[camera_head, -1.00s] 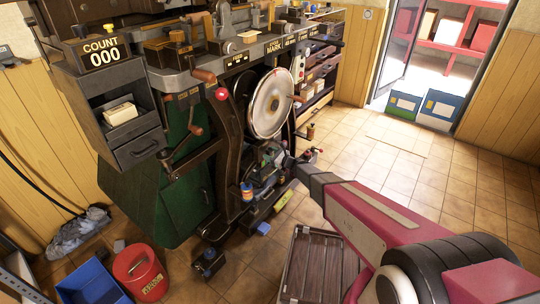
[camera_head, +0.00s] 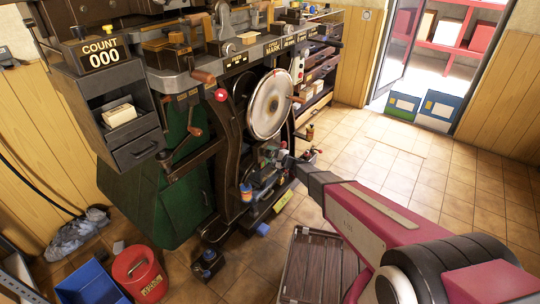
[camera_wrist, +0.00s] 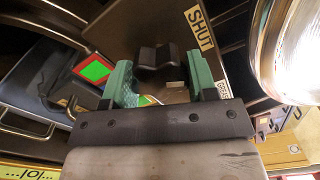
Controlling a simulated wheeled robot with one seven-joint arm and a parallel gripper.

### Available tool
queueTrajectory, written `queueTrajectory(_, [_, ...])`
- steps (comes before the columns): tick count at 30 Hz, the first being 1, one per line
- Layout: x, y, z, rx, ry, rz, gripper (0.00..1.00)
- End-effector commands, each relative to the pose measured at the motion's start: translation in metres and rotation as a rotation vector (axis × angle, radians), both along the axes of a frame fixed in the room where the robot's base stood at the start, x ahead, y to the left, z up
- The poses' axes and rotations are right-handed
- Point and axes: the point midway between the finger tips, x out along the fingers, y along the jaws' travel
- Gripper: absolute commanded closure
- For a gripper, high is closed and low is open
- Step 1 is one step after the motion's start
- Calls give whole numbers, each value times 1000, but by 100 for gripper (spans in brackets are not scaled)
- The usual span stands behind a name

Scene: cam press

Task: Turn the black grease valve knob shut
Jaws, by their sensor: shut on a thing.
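The black grease valve knob (camera_wrist: 155,56) shows in the wrist view, in front of a dark plate. A label reading SHUT (camera_wrist: 199,28) is on this plate, to the right of the knob. My gripper (camera_wrist: 159,66) has its two green fingers on either side of the knob and is shut on it. In the head view my gripper (camera_head: 271,153) is small and low on the press, below the big pale wheel, and the knob cannot be made out there.
The big wheel (camera_head: 271,104) stands just above my gripper; its bright rim (camera_wrist: 292,50) is close at right in the wrist view. The tiled floor at right is clear.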

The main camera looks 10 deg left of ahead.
Motion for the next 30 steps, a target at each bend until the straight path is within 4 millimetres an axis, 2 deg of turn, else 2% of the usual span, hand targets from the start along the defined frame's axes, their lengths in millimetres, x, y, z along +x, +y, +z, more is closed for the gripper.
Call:
queueTrajectory(15, [-1,-1,2,-142,-340,0,71])
queueTrajectory(30, [-1,-1,2,-175,-419,2,71])
